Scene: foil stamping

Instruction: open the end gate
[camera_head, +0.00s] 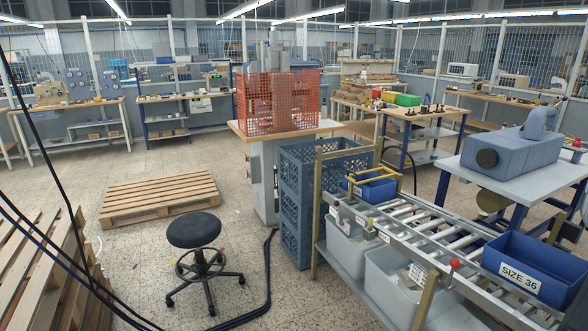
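A roller conveyor (418,219) runs from the front right to the middle of the view. Near its far end is a yellow bar frame (369,173), which may be the end gate; I cannot tell for sure. A small blue bin (372,190) sits beneath and beside this frame at the far end. A larger blue bin labelled SIZE 36 (530,267) sits on the near part of the conveyor. A red ball knob (455,263) stands at the conveyor's near side rail. Neither of my grippers is in view.
Grey bins (345,243) stand on a shelf under the conveyor. Stacked blue-grey crates (296,200) stand left of it. A black stool (195,231) and a pallet (158,197) occupy the left floor. Dark cables cross the near floor. A blue machine (510,152) sits on the right table.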

